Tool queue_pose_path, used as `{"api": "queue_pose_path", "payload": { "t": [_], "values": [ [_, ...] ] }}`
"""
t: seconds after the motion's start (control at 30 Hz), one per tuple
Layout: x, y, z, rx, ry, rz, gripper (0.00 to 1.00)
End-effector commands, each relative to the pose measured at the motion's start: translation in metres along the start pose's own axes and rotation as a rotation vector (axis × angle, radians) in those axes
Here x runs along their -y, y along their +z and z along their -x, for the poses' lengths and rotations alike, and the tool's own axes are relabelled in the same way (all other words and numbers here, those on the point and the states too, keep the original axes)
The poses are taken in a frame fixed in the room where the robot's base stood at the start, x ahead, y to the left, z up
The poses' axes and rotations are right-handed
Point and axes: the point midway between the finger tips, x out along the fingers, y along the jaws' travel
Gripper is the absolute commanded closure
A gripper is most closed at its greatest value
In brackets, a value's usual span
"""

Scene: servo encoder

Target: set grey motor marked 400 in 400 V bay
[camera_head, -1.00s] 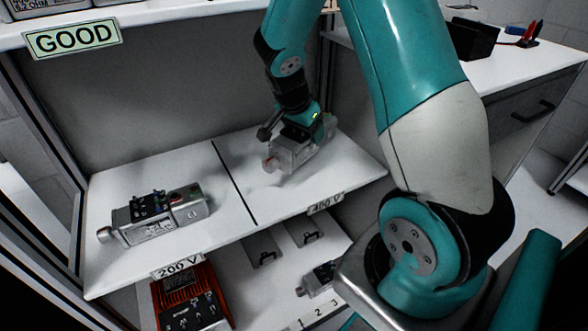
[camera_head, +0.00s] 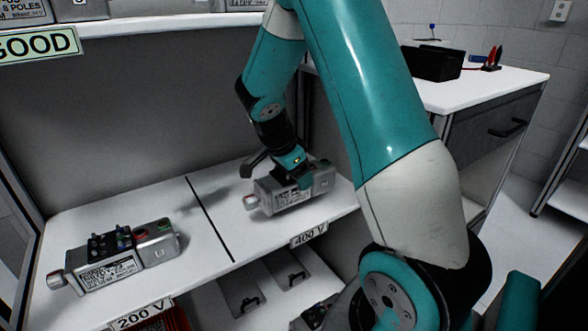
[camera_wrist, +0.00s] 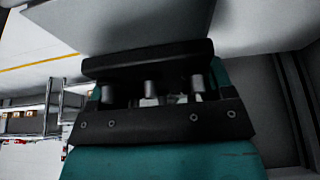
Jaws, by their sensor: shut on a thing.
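My gripper (camera_head: 298,178) is shut on a grey motor (camera_head: 318,180) over the right-hand bay, behind the 400 V label (camera_head: 309,235). The motor lies lengthwise, its shaft end to the left, roughly along the shelf front. I cannot tell whether it touches the shelf (camera_head: 225,190). The marking on the held motor is too small to read. Another grey motor (camera_head: 115,260) with coloured terminals lies in the left bay, behind the 200 V label (camera_head: 140,314). In the wrist view, my dark gripper parts (camera_wrist: 150,95) fill the middle.
A dark line (camera_head: 210,220) divides the two bays. A GOOD sign (camera_head: 35,44) hangs on the upper shelf edge, with grey motors above. A lower shelf with handled lids (camera_head: 292,280) lies below. A bench (camera_head: 490,85) with a black box stands at the right.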

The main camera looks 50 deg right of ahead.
Motion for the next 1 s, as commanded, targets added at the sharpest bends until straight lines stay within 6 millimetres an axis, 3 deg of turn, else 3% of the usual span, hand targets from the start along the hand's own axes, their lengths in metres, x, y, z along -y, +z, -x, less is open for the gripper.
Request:
{"api": "queue_pose_path", "payload": {
  "t": [0.3,0.7,0.73,0.8,0.83,1.0],
  "values": [
    [0.001,0.013,-0.031,-0.001,-0.002,-0.001,0.98],
    [0.001,0.014,-0.035,-0.001,-0.004,-0.001,0.98],
    [0.000,0.015,-0.035,0.001,-0.001,0.001,0.19],
    [0.000,0.015,-0.035,0.001,-0.001,0.001,0.03],
    [0.000,0.015,-0.035,0.001,-0.001,0.001,0.00],
    [0.000,0.015,-0.035,0.001,-0.001,0.001,0.00]
  ]
}}
